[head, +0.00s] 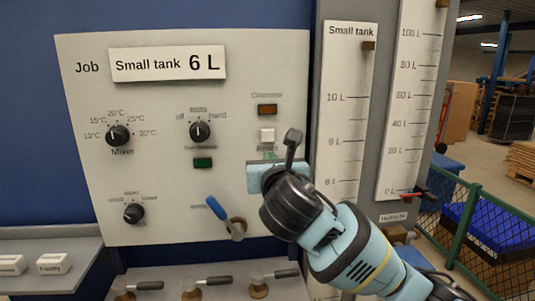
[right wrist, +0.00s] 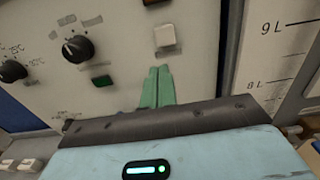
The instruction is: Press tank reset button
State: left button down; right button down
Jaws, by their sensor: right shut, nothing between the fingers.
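A white square button (head: 267,134) sits on the right part of the light grey panel (head: 80,190), below an unlit-looking amber rectangle (head: 267,109). Its label is too blurred to read, so I cannot confirm it is the tank reset button. In the right wrist view the white button (right wrist: 165,36) shows just beyond my fingertips. My right gripper (head: 269,153) is just below the button in the head view, its green fingers together and empty. The fingers also show in the right wrist view (right wrist: 158,70), pointing toward the button with a small visible gap. My left gripper is not in view.
A dark green rectangle (head: 203,162) and a black knob (head: 200,131) are left of the button. A blue-handled lever (head: 217,208) is below. The small tank scale (head: 348,90) stands to the right. Several valve handles line the bottom.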

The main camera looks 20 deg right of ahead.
jog(key=shift+s+a, duration=0.2)
jog(key=shift+s, duration=0.8)
jog(key=shift+s+a, duration=0.15)
jog(key=shift+s, duration=0.8)
jog(key=shift+r, duration=0.1)
jog(key=s+f+m+g+y, duration=0.1)
jog(key=s+f+m+g, duration=0.3)
jog(key=f, duration=0.6)
jog(key=s+f+m+g+y, duration=0.1)
jog(key=s+f+m, duration=0.4)
jog(key=f, duration=0.5)
jog(key=s+f+m+g+y, duration=0.1)
jog(key=s+f+m+g, duration=0.2)
jog(key=f+m, duration=0.5)
jog(key=s+d+f+m+g, duration=0.35)
jog(key=s+f+m, duration=0.45)
jog(key=s, duration=0.5)
jog(key=s+d+f+m+g, duration=0.2)
jog(key=s+f+m+g, duration=0.2)
jog(key=s+f+m, duration=0.55)
notch_tip(320, 180, down, 10)
jog(key=w+a+n+t+y, duration=0.2)
jog(key=a+t, duration=0.1)
jog(key=t, duration=0.4)
jog(key=shift+n, duration=0.35)
